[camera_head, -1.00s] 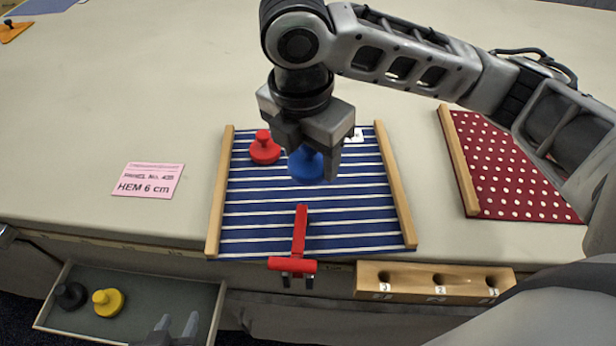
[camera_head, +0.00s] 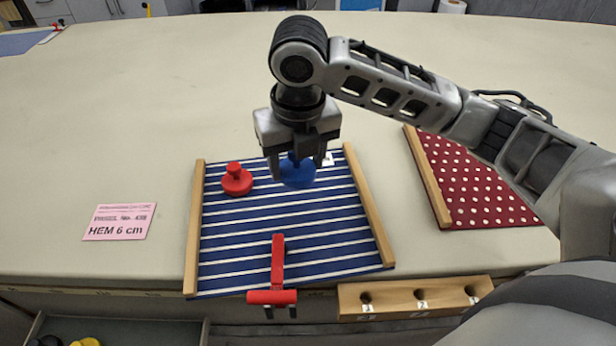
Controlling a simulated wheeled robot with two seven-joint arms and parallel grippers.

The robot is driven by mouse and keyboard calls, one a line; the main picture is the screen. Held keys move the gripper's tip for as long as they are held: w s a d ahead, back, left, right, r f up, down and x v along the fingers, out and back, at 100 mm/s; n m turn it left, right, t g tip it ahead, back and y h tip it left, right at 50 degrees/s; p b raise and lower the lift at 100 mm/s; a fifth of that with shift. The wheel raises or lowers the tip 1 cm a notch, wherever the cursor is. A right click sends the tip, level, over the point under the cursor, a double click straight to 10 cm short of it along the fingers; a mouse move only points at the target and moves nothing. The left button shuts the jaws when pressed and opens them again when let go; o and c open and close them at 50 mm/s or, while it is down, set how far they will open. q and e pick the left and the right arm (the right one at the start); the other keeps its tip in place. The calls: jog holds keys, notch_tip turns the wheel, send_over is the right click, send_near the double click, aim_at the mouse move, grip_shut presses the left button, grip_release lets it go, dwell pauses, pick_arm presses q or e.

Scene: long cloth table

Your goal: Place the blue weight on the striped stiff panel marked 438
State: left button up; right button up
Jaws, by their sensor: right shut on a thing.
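The striped panel (camera_head: 290,235) is navy with white lines and lies on the table between two wooden bars. A small white tag (camera_head: 328,159) shows at its far right corner, its marking too small to read. My right gripper (camera_head: 300,162) is shut on the knob of the blue weight (camera_head: 298,177), over the far part of the striped panel. I cannot tell whether the weight's base touches the cloth. A red weight (camera_head: 236,181) stands on the panel's far left part. My left gripper is out of view.
A red clamp (camera_head: 277,265) grips the panel's front edge. A pink card (camera_head: 119,222) reads HEM 6 cm. A dotted red panel (camera_head: 470,185) lies right, partly behind my arm.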

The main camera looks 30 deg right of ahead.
send_over(310, 188)
jog(key=f, duration=0.5)
jog(key=shift+s+a, duration=0.35)
jog(key=shift+s, duration=0.05)
jog(key=f, duration=0.3)
jog(key=shift+w+d, duration=0.2)
jog(key=shift+d, duration=0.15)
jog(key=shift+f+p, duration=0.3)
jog(key=shift+f, duration=0.2)
jog(key=shift+f, duration=0.1)
jog(key=o, duration=1.3)
jog(key=shift+f, duration=0.1)
jog(key=r, duration=0.4)
jog(key=s+r, duration=0.1)
jog(key=r, duration=0.7)
jog(key=shift+s+a+r+b, duration=0.15)
jog(key=shift+s+b, duration=0.1)
jog(key=shift+b, duration=0.05)
